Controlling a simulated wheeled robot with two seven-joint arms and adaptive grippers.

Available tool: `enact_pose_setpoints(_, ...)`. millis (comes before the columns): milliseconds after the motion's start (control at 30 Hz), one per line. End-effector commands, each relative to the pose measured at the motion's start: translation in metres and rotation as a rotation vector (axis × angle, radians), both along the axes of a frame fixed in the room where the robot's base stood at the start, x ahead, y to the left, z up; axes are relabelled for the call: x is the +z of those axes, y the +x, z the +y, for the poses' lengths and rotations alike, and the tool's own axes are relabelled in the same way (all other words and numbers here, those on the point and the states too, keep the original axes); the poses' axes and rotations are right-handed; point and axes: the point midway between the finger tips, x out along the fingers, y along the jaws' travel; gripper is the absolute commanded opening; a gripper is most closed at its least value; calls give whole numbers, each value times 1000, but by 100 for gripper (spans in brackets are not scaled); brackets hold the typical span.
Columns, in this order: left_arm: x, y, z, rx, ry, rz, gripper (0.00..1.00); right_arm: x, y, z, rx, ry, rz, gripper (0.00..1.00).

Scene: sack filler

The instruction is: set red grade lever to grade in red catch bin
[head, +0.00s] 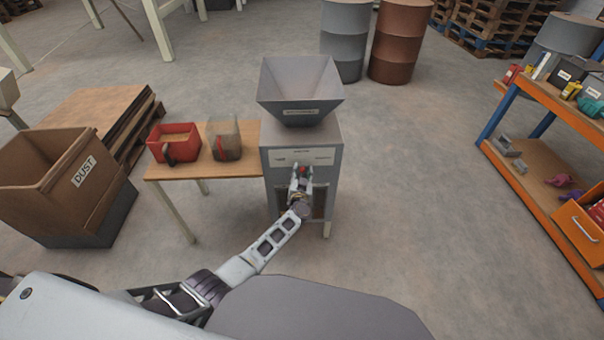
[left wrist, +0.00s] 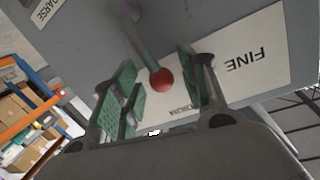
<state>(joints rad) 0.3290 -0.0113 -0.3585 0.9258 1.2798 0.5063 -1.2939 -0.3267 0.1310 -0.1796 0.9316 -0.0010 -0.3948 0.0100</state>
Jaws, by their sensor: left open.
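The red grade lever shows in the left wrist view as a grey rod ending in a red ball knob (left wrist: 161,79); the knob also shows small in the head view (head: 303,170). It points at a partly hidden label ending in "DIUM" (left wrist: 185,108), between COARSE (left wrist: 40,10) and FINE (left wrist: 247,60). My left gripper (head: 301,178) is at the front of the grey machine (head: 325,145). Its green-padded fingers (left wrist: 155,90) are open on either side of the knob, with gaps showing. The red catch bin (head: 174,142) stands on the side table holding tan material. Its grade is not readable.
A grey hopper (head: 300,90) tops the machine. A greyish see-through container (head: 223,140) stands beside the red bin on the wooden table (head: 190,172). A DUST box (head: 55,175) is left; an orange shelf (head: 530,180) is right. Floor between machine and shelf is clear.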

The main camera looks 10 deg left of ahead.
Motion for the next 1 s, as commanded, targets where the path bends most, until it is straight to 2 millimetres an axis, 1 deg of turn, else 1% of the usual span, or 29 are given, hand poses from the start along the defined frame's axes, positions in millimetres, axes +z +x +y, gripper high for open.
enact_pose_setpoints(367, 1, -3, -1, 0, -2, -2, 43, 0, 0, -1, -1, -1, 2, 40)
enact_pose_setpoints(567, 2, -11, -3, -1, -2, -1, 43, 0, -1, -1, -1, 0, 2, 40)
enact_pose_setpoints(1000, 4, -36, -7, -1, -2, -1, 43, 0, -1, 0, 0, 0, 2, 40)
